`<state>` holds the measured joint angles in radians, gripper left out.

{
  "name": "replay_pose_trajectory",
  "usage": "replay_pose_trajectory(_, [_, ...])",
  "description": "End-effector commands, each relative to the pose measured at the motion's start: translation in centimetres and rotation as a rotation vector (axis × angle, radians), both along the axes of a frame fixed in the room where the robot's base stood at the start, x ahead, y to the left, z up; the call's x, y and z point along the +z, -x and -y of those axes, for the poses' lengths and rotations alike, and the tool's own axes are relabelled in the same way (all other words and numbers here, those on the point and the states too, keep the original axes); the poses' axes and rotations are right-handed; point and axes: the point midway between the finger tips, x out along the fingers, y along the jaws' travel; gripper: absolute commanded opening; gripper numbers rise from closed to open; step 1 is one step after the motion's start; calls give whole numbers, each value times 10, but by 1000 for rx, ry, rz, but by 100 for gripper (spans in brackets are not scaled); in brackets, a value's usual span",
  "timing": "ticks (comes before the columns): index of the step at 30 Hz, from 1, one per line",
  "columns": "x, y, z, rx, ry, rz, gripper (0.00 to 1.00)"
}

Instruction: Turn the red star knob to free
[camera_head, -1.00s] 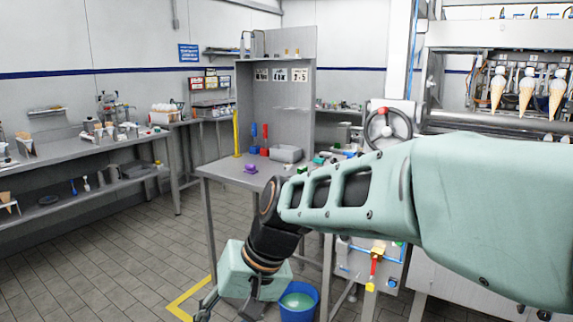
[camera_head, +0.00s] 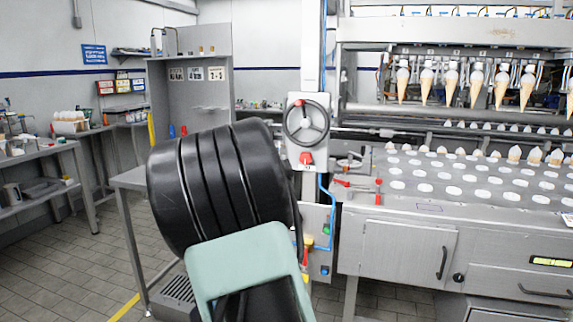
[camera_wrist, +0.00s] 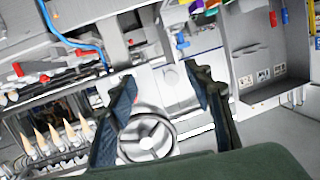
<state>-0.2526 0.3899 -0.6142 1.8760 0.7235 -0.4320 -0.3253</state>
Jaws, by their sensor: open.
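A red knob (camera_head: 306,158) sits on the white housing just below the grey handwheel (camera_head: 306,122) in the head view; its star shape is too small to make out. My gripper (camera_wrist: 161,75) shows in the wrist view with its two dark fingers apart and nothing between them. The handwheel also shows in the wrist view (camera_wrist: 147,133), beyond and between the fingers. I cannot surely pick out the red knob there. In the head view my black and pale green arm links stand left of the housing and hide the gripper.
A steel machine with cone rows (camera_head: 450,185) stands right of the housing, with red-handled levers (camera_head: 378,190) at its near left. Blue tubing (camera_head: 328,215) runs below the housing. A workbench (camera_head: 128,180) stands at left behind my arm. Floor at lower left is free.

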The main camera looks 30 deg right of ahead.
Motion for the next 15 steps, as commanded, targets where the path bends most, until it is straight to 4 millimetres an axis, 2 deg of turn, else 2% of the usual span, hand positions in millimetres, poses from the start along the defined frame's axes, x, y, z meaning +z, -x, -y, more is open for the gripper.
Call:
replay_pose_trajectory(1, [6, 6, 25, -53, 48, 31, 47])
replay_pose_trajectory(3, [18, 14, 49, -109, 104, 69, 47])
replay_pose_trajectory(5, [26, 20, 64, -144, 141, 92, 47])
replay_pose_trajectory(10, [36, 26, 83, -188, 187, 120, 47])
replay_pose_trajectory(15, [36, 14, 98, -190, 189, 121, 47])
